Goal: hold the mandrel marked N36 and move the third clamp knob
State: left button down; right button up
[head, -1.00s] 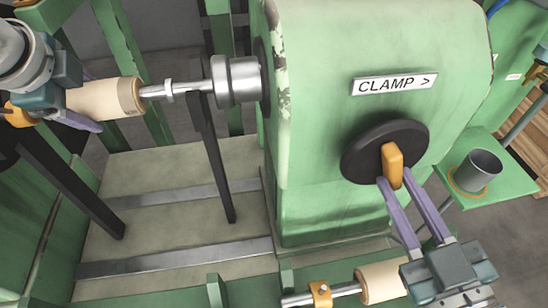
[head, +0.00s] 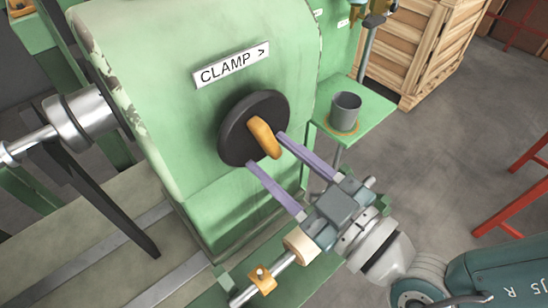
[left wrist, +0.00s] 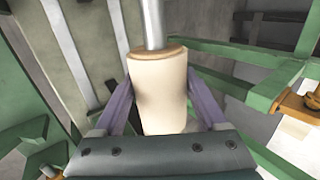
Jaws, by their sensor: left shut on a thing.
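In the left wrist view my left gripper (left wrist: 157,92) is shut on a cream mandrel (left wrist: 158,72) with a brown rim, one finger on each side. A metal shaft runs out of its far end. No N36 mark is legible. The left gripper is outside the head view. The orange clamp knob (head: 263,138) sits on a black disc (head: 232,132) below the "CLAMP >" label (head: 231,64), its bar tilted. My right gripper (head: 266,150) is open, its purple fingertips spread around the knob's front, with a gap visible.
A grey cup (head: 345,112) stands on a green shelf (head: 375,120) at right. A wooden crate (head: 420,45) and red frame (head: 510,205) are behind.

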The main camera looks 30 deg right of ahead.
pick_arm(q)
jog(key=shift+d+f, duration=0.1)
jog(key=shift+d, duration=0.5)
pick_arm(e)
jog(key=shift+d, duration=0.1)
pick_arm(q)
jog(key=shift+c, duration=1.8)
grip_release()
jog(key=shift+o, duration=0.8)
jog(key=shift+w+d, duration=0.1)
jog(key=shift+d, duration=0.2)
jog(key=shift+o, duration=1)
jog(key=shift+a, duration=0.2)
jog(key=shift+s+a+r, duration=0.1)
jog(key=shift+s+r, duration=0.15)
jog(key=shift+r, duration=0.2)
jog(key=p+v, duration=0.1)
jog(key=v, duration=0.8)
pick_arm(e)
jog(key=r+v, duration=0.1)
jog(key=v, duration=1.1)
